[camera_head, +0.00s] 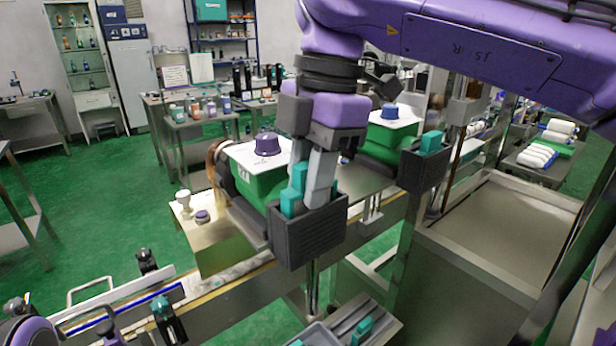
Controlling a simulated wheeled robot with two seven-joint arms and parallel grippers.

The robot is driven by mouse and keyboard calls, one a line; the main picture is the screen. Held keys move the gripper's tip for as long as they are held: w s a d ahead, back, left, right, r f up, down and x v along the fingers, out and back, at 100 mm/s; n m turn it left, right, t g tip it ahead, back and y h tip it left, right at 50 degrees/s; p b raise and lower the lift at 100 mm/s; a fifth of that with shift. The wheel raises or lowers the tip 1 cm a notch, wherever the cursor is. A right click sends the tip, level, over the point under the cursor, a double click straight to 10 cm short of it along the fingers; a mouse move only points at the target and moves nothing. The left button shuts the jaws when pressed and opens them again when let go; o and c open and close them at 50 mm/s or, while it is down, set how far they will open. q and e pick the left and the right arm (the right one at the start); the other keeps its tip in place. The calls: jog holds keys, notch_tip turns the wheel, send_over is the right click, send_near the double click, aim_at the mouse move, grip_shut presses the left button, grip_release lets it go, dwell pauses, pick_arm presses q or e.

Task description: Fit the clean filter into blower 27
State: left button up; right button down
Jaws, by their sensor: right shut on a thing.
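A green blower housing (261,187) with a white top and purple cap stands on the conveyor line at centre. Its side bears a label that looks like 27, too small to read surely. My right gripper (307,203) reaches down in front of it, its grey fingers shut on the teal tab of a dark ribbed filter (308,238). The filter overlaps the housing's near side; I cannot tell whether it is seated or held in front. A second green housing (384,141) stands behind right, with a similar dark ribbed filter (423,168) at its front.
A grey tray (322,336) with a teal piece (362,330) is below at the bottom edge. A steel-topped cabinet (495,235) stands at right. A rail with small black and teal devices runs along the lower left. Green floor is open at left.

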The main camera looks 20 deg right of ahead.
notch_tip(320, 180, down, 3)
jog(key=shift+s+a+r+g, duration=0.1)
jog(key=shift+a+r+g, duration=0.05)
jog(key=shift+g, duration=0.15)
jog(key=c, duration=1)
grip_release()
jog(key=shift+o, duration=0.6)
jog(key=r, duration=0.2)
jog(key=r+p, duration=0.1)
jog(key=r, duration=0.1)
jog(key=w+r+p, duration=0.1)
jog(key=r, duration=0.1)
jog(key=shift+d, duration=0.35)
jog(key=r+p, duration=0.1)
jog(key=r, duration=0.1)
jog(key=d+r+p, duration=0.1)
jog(key=r, duration=0.1)
jog(key=s+r, duration=0.1)
jog(key=r, duration=0.1)
jog(key=shift+d+p, duration=0.15)
jog(key=shift+p, duration=0.25)
jog(key=shift+r+t, duration=0.4)
jog(key=shift+r, duration=0.05)
jog(key=shift+w, duration=0.25)
jog(key=shift+s, duration=0.1)
